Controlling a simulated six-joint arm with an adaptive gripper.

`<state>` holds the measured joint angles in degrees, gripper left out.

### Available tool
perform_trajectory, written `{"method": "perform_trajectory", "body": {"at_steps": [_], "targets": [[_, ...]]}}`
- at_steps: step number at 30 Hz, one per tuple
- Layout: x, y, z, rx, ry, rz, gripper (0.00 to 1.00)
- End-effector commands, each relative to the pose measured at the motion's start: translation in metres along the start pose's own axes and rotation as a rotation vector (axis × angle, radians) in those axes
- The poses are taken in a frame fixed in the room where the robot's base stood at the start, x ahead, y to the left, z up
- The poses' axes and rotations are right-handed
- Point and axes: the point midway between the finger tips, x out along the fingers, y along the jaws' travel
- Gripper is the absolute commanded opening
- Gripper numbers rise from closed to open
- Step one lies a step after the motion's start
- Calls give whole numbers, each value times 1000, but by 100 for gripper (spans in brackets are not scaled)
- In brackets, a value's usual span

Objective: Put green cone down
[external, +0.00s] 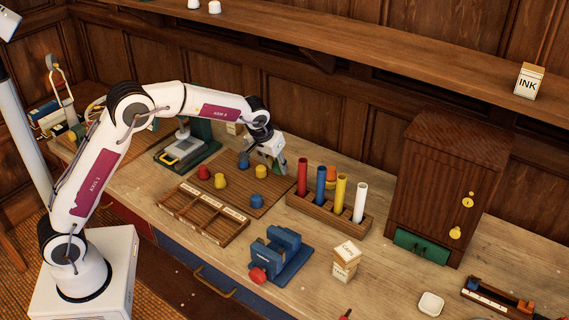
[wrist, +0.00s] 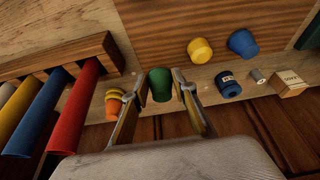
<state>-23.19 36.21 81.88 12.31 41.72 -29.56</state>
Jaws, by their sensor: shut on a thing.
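The green cone (wrist: 160,84) sits between the two fingers of my gripper (wrist: 160,98) in the wrist view, and the fingers are shut on it. In the external view my gripper (external: 276,164) is low by the right back corner of the brown wooden board (external: 262,199), left of the tube rack. Only a sliver of green shows by the fingers there. I cannot tell whether the cone touches the surface below.
Yellow (external: 260,171), blue (external: 242,159) and red (external: 203,172) cones stand on the board. The rack (external: 325,212) of coloured tubes is close on the right. An empty divided tray (external: 205,228) and a blue vise (external: 280,252) lie in front.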

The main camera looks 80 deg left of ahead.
Motion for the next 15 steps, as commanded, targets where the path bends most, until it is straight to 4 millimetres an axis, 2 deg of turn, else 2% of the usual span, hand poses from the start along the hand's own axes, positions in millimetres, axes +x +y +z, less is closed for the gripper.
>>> {"method": "perform_trajectory", "body": {"at_steps": [15], "targets": [[8,0,3,1,0,0,6]]}}
